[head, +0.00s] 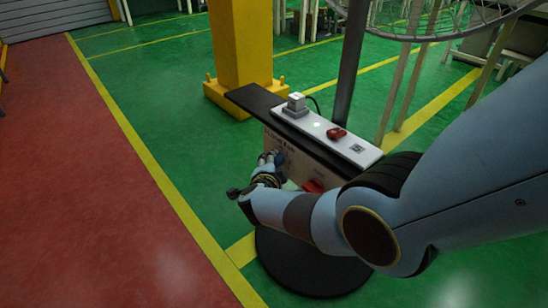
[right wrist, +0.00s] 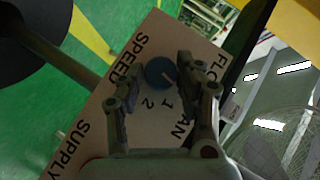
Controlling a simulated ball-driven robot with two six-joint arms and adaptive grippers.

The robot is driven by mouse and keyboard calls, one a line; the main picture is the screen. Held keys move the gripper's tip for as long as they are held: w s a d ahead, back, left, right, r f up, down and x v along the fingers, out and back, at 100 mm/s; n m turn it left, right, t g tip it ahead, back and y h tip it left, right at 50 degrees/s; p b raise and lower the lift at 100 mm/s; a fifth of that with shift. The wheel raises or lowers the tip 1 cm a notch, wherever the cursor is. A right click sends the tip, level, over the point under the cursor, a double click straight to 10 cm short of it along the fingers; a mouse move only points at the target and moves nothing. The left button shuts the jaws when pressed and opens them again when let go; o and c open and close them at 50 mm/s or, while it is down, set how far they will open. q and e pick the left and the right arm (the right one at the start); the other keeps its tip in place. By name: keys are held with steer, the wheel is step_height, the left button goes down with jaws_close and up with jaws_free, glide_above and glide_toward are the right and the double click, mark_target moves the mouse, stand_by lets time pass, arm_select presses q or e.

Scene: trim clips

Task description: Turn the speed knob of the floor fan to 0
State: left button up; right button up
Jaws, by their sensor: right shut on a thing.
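The floor fan's control box (head: 301,160) stands on a post above a round black base. Its face is pale and lettered; in the right wrist view the face (right wrist: 118,105) reads SPEED, SUPPLY and part of FLOOR FAN. The round blue speed knob (right wrist: 160,72) has a pale mark toward the picture's right, with 1 and 2 printed below it. No 0 shows; a finger covers part of the face. My right gripper (right wrist: 160,82) is shut on the knob, one finger on each side. In the head view my right gripper (head: 268,166) is at the box's face. My left gripper is out of view.
A red knob (head: 314,185) is on the same face, close to my right wrist. A white strip (head: 330,134) with a plug and a red switch lies on top. A yellow pillar (head: 240,50) stands behind. The red floor at left is clear.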

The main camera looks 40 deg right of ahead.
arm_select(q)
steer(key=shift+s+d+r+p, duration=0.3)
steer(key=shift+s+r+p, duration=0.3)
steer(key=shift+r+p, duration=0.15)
arm_select(e)
steer(key=shift+w+r+n+g, duration=0.1)
steer(key=shift+r+n+g, duration=0.1)
steer(key=shift+n+g, duration=0.5)
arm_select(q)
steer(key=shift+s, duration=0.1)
arm_select(e)
steer(key=shift+y, duration=0.3)
steer(key=o, duration=1.1)
steer(key=shift+v, duration=3.75)
steer(key=shift+w, duration=0.1)
